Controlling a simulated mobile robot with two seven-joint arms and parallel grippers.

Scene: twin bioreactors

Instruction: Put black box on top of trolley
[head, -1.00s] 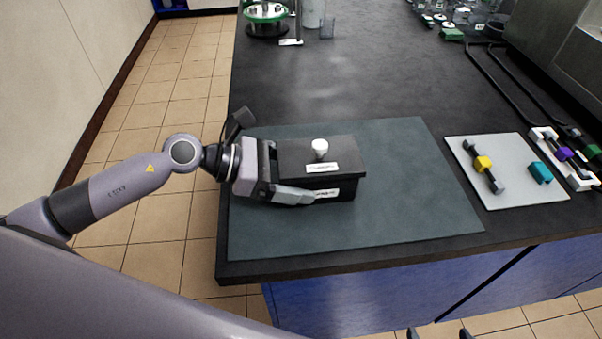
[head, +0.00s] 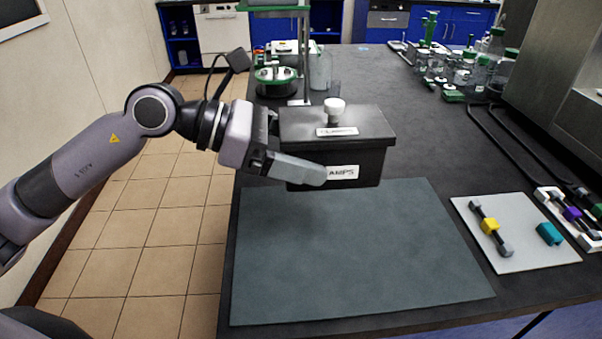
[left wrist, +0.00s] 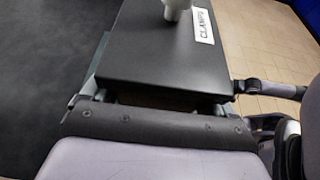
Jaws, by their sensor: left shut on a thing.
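The black box (head: 350,160) has a lid with a white knob and white labels on its lid and front. My left gripper (head: 300,160) is shut on its left side and holds it raised above the grey-green mat (head: 360,260). The box looks about level. In the left wrist view the box lid (left wrist: 165,50) with a "CLAMPS" label fills the middle, close beyond the gripper (left wrist: 150,110). The far finger is hidden behind the box. No trolley shows in these frames. My right gripper is not in view now.
The dark bench (head: 400,120) carries a white board (head: 515,230) with yellow and teal parts at right. Glass bottles (head: 480,70) stand at the back right. A green-topped device (head: 277,75) stands behind the box. Tiled floor (head: 170,210) lies open at left.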

